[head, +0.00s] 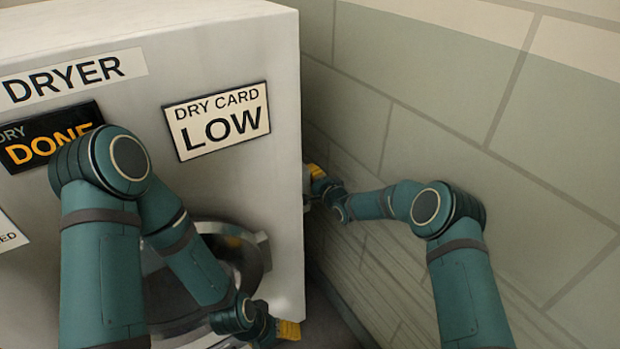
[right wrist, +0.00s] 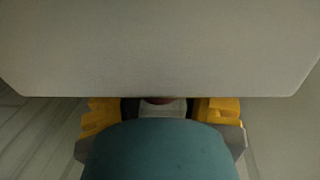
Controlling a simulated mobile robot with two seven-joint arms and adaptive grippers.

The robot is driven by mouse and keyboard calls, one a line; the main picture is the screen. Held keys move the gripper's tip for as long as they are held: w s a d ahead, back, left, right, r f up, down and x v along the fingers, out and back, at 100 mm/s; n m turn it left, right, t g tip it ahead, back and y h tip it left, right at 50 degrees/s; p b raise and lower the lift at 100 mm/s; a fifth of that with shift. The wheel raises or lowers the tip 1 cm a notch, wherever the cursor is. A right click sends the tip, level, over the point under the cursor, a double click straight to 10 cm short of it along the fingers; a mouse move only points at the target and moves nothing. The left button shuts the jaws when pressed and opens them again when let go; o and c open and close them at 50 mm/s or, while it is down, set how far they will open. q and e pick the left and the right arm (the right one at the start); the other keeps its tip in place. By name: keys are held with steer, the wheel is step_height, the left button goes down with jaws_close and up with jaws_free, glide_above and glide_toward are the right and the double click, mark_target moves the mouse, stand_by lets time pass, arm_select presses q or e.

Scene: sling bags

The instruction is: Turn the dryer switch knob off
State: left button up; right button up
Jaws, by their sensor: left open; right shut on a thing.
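The white dryer (head: 225,60) fills the left of the head view. My right gripper (head: 314,176) is at the dryer's right side, partly hidden by its front edge. In the right wrist view its yellow fingers (right wrist: 160,108) stand either side of a small dark red thing (right wrist: 157,100) against the dryer's grey panel. This is likely the switch knob, and the gripper is shut on it. Most of the knob is hidden, so its setting cannot be read. My left gripper (head: 284,329) is open, low in front of the dryer, near its lower right corner.
A round dryer door (head: 262,262) shows behind my left arm. Signs on the dryer read DRYER (head: 75,77), DRY DONE (head: 35,150) and DRY CARD LOW (head: 218,120). A tiled wall (head: 440,110) stands to the right, leaving a narrow gap where my right arm reaches in.

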steer(key=shift+f+t+y, duration=0.15)
steer(key=shift+t+y, duration=0.45)
steer(key=shift+t, duration=0.2)
steer(key=shift+r+t+y, duration=0.2)
steer(key=shift+t+y, duration=0.6)
steer(key=shift+t, duration=0.4)
steer(key=o, duration=1.2)
steer(key=shift+a, duration=0.1)
steer(key=shift+v, duration=3.75)
